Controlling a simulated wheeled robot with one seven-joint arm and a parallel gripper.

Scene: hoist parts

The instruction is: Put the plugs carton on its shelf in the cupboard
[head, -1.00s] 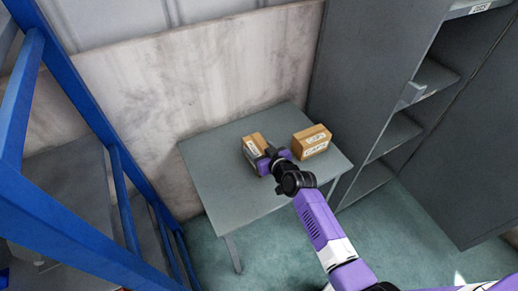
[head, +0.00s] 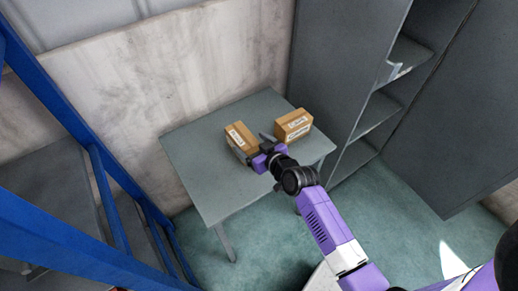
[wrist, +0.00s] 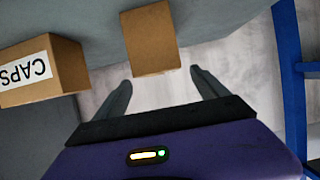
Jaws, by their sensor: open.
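Two brown cartons stand on a small grey table (head: 205,180). The left carton (head: 241,137) has a white label too small to read; it shows in the wrist view (wrist: 150,40) ahead of the fingers, with a plain face towards me. The right carton (head: 293,126) reads CAPS in the wrist view (wrist: 40,75), upside down. I cannot read PLUGS on either. My gripper (head: 256,147) is open and empty beside the left carton, its fingers (wrist: 160,92) pointing at it with a gap. The open grey cupboard (head: 372,118) with several shelves stands to the right of the table.
A blue-framed rack (head: 110,200) stands at the left, near the table's left side. A stained pale wall (head: 150,80) is behind the table. Green floor (head: 380,215) is clear in front of the cupboard.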

